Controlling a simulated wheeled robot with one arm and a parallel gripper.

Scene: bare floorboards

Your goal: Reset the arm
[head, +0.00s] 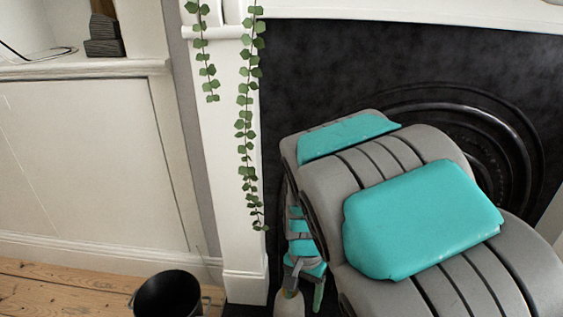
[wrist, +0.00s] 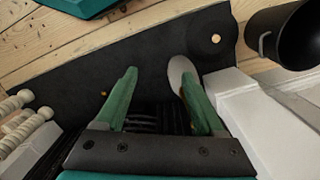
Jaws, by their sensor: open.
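My gripper (head: 304,297) hangs low at the bottom of the head view, beside the foot of the white fireplace surround. In the wrist view its two green fingers (wrist: 155,76) stand apart, with a gap between them. A pale rounded thing (wrist: 178,74) shows at the tip of the right finger; I cannot tell what it is or whether it touches the finger. Nothing shows held between the fingers. The dark hearth slab (wrist: 158,52) lies beyond them. My grey and teal arm hides much of the fireplace in the head view.
A black bucket (head: 168,296) stands on the floorboards (head: 70,286) left of the surround; the wrist view shows it too (wrist: 290,42). A flat round disc (wrist: 203,40) lies on the hearth. Pale turned spindles (wrist: 20,122) are at left. Trailing ivy (head: 246,125) hangs down the surround (head: 226,150).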

